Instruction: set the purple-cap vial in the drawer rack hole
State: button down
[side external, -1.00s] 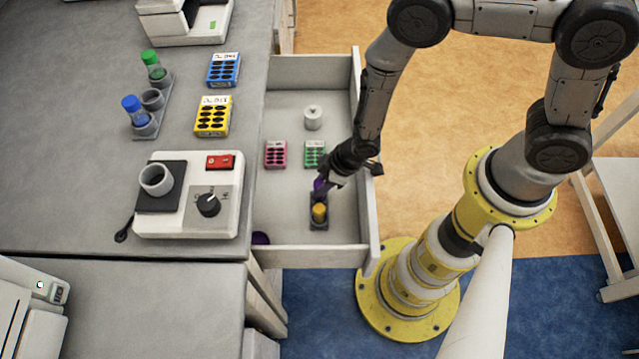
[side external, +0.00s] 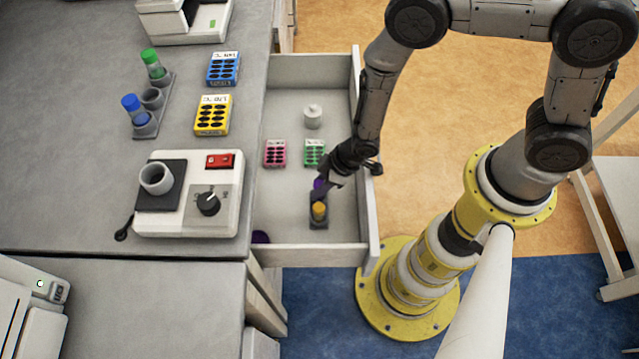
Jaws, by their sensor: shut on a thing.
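The purple-cap vial (side external: 319,184) shows only as a bit of purple at my gripper (side external: 326,187). My gripper is shut on it, inside the open drawer (side external: 281,207). The vial is at the far end of the small grey drawer rack (side external: 319,224), just behind the orange-cap vial (side external: 319,209) that stands in the rack's near hole. My fingers hide most of the purple-cap vial and the rack's far hole, so I cannot tell how deep the vial sits.
On the counter stand a grey rack (side external: 152,98) with green-cap and blue-cap vials, and a white device (side external: 225,222) with a dial.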

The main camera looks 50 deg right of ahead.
jog(key=shift+a, duration=0.1)
dwell(0.3)
jog(key=shift+c, duration=0.3)
grip_release()
jog(key=shift+r, duration=4.25)
jog(key=shift+w, duration=0.1)
